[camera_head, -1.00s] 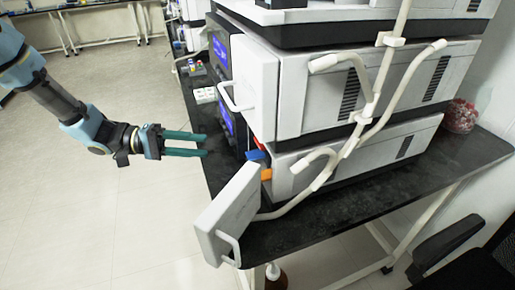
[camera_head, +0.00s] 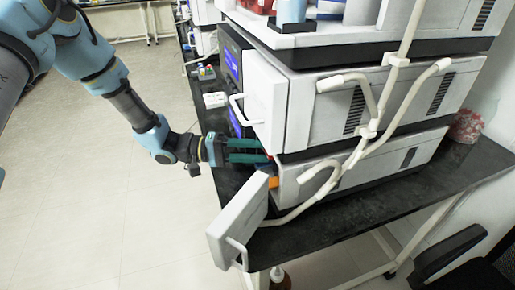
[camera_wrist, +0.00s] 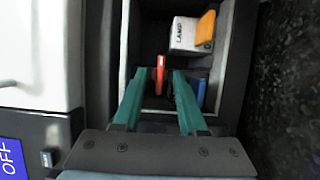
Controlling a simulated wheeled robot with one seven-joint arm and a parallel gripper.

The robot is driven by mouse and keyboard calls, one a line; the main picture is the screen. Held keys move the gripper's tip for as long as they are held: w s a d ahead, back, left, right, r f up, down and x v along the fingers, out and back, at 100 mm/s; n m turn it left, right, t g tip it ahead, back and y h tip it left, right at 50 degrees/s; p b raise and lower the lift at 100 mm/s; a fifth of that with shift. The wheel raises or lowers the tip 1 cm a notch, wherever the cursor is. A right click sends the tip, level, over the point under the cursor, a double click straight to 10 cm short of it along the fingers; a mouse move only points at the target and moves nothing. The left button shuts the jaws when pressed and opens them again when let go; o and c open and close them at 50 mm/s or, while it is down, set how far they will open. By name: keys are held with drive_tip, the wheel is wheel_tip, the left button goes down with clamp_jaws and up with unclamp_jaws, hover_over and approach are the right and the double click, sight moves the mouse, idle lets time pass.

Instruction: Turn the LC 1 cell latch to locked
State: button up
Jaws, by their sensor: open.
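My gripper (camera_head: 264,151) is open at the front of the lower instrument (camera_head: 370,165), its fingertips reaching into the open front bay. In the wrist view, my gripper (camera_wrist: 159,78) has its two green fingers apart, with a small red lever (camera_wrist: 160,70) showing between the tips. I cannot tell if they touch it. A blue part (camera_wrist: 201,92) sits just right of the right finger, partly hidden. A white block marked LAMP (camera_wrist: 184,34) has an orange tab (camera_wrist: 205,28); the orange tab (camera_head: 273,182) also shows in the head view. No latch label is readable.
The lower instrument's white door (camera_head: 238,222) stands open in front of the bay. The upper instrument's door (camera_head: 265,100) with a handle is above my gripper. Pale tubes (camera_head: 368,131) run down the side.

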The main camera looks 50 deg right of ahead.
clamp_jaws()
idle(0.3)
idle(0.4)
